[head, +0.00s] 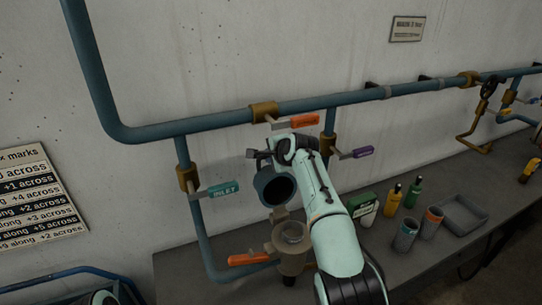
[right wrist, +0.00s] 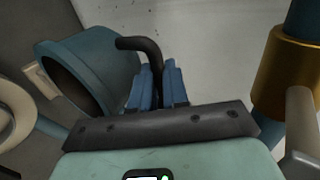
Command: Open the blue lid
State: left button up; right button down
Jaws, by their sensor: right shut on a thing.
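The blue lid (head: 275,187) is tipped up on its side, with its hollow dark underside facing me, above and behind the brass-coloured strainer body (head: 291,238). The body's round top is uncovered. In the right wrist view the lid (right wrist: 90,62) is at the left, with a bent black handle (right wrist: 146,48) on it. My right gripper (right wrist: 158,80) is shut on this handle, one blue finger on each side. In the head view my right gripper (head: 262,154) is at the lid's top, partly hidden by its own arm. My left gripper is not seen.
Blue pipes run along the wall, with an orange lever (head: 292,122), a purple lever (head: 355,153), a teal INLET lever (head: 215,190) and a lower orange lever (head: 250,259) nearby. Bottles, cups and a grey tray (head: 464,213) stand on the bench at right.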

jog(key=shift+f, duration=0.55)
jog(key=c, duration=1.2)
grip_release()
jog(key=shift+c, duration=0.2)
jog(key=shift+o, duration=0.2)
jog(key=shift+r, duration=0.35)
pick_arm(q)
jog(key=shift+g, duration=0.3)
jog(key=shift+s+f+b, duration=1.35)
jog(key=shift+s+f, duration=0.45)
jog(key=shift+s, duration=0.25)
pick_arm(e)
jog(key=v, duration=1.3)
jog(key=shift+s, duration=0.2)
jog(key=shift+w+d, duration=0.1)
